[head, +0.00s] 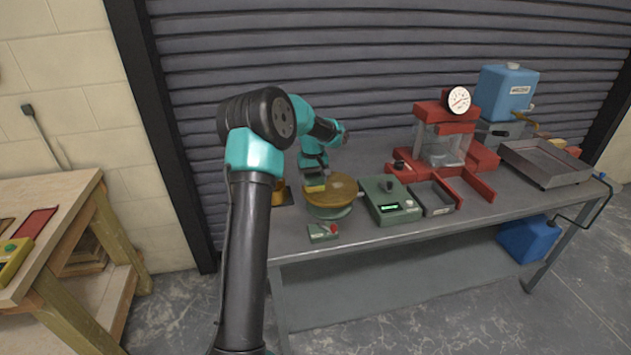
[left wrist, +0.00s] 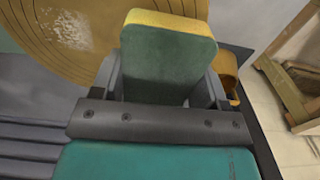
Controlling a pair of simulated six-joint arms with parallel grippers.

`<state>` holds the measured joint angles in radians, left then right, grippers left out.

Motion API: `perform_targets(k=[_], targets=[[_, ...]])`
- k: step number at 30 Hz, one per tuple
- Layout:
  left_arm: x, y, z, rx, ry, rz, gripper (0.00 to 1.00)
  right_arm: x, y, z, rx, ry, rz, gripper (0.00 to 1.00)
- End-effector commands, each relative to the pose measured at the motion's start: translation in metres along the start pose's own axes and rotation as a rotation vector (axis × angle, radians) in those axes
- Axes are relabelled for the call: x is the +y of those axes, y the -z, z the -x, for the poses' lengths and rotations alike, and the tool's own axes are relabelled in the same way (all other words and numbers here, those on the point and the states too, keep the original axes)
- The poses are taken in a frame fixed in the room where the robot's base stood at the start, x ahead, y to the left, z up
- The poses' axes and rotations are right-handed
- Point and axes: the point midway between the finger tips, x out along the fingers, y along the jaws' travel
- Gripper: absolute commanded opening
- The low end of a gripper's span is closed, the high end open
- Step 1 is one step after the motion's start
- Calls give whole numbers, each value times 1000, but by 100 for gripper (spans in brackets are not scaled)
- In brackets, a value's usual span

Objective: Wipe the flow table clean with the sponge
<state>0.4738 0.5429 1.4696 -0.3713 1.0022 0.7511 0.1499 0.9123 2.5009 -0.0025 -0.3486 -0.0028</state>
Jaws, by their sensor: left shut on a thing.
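The flow table (head: 345,193) is a round brass-coloured disc on a pale green base, at the left end of the grey bench. A whitish smear lies on its top, and the disc with the smear also shows in the left wrist view (left wrist: 85,50). My left gripper (head: 314,181) is shut on the sponge (left wrist: 168,58), a green block with a yellow layer at its far edge. The sponge is at the left part of the disc; I cannot tell whether it touches the surface. My right gripper is not in view.
A brass-coloured container (left wrist: 226,72) stands beside the disc. A small control box (head: 323,232) sits in front, and a green scale (head: 388,205) to the right. A red press (head: 440,150), metal tray (head: 545,163) and blue water container (head: 506,92) stand farther right.

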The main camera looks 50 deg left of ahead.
Motion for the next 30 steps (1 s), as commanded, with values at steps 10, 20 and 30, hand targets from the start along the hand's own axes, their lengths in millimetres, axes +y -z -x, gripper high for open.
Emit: perform_targets(k=[10, 20, 30], targets=[[-3, 1, 37, 5, -4, 5, 46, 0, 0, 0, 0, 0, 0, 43], [-7, 2, 64, 5, -4, 10, 46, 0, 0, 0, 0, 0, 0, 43], [-8, 2, 68, 4, -3, 11, 46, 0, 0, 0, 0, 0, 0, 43]])
